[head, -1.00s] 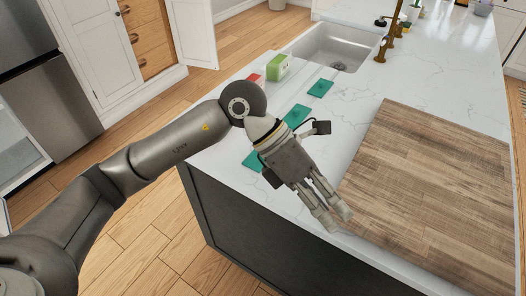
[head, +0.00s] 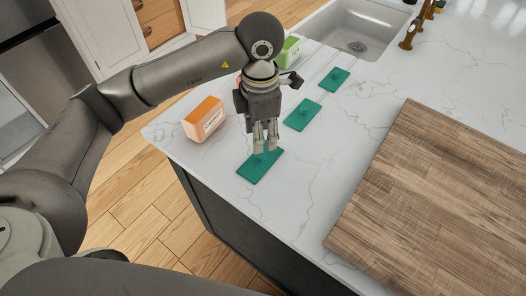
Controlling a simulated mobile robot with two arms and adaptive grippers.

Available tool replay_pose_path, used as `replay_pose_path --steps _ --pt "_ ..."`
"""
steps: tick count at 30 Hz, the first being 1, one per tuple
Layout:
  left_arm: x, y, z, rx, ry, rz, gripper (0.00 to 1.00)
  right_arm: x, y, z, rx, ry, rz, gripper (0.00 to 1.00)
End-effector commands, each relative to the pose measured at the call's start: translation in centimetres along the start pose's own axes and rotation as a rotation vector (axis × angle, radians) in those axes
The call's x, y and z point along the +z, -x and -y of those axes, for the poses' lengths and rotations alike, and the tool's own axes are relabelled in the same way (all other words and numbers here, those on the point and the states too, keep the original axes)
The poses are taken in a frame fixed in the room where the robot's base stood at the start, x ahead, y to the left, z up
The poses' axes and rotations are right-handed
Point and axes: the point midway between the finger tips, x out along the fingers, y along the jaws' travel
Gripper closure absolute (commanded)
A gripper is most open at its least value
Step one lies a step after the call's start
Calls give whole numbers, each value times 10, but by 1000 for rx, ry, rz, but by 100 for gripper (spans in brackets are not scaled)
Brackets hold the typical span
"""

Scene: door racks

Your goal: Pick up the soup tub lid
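Three flat teal lids, each with a small knob, lie in a row on the white counter: a near lid (head: 252,172), a middle lid (head: 302,115) and a far lid (head: 334,80). I cannot tell from any marking which is the soup lid. My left gripper (head: 265,149) points down over the near lid, its fingertips at the lid's far part where its knob would be. The fingers are close together with a narrow gap. Whether they touch or grip the knob is hidden. My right gripper is not in view.
An orange tub (head: 204,119) with a white label stands left of my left gripper. A green tub (head: 289,51) stands behind it, and a red one is mostly hidden. A wooden board (head: 440,200) covers the right side. A sink (head: 358,28) lies at the back.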

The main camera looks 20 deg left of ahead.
Motion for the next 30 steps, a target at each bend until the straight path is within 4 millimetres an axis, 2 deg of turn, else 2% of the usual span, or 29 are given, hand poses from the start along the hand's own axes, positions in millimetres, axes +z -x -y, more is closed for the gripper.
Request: replay_pose_path --steps 3,7,11,15,19,27,28,30 --pt "0 -17 0 -2 1 -2 56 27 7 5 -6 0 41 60" --pt "0 -26 0 -1 0 1 56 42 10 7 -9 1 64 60" --pt "-2 -37 0 -4 2 -3 56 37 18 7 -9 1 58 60" --pt "-4 -58 0 -4 2 -3 56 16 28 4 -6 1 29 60" --pt "-3 -74 -1 -2 0 -1 56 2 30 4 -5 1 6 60" --pt "-3 -80 0 -1 -1 2 56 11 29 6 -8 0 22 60" --pt "-2 -79 0 -1 -1 2 58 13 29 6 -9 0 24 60" --pt "-2 -79 -1 -1 -1 2 67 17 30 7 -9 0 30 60"
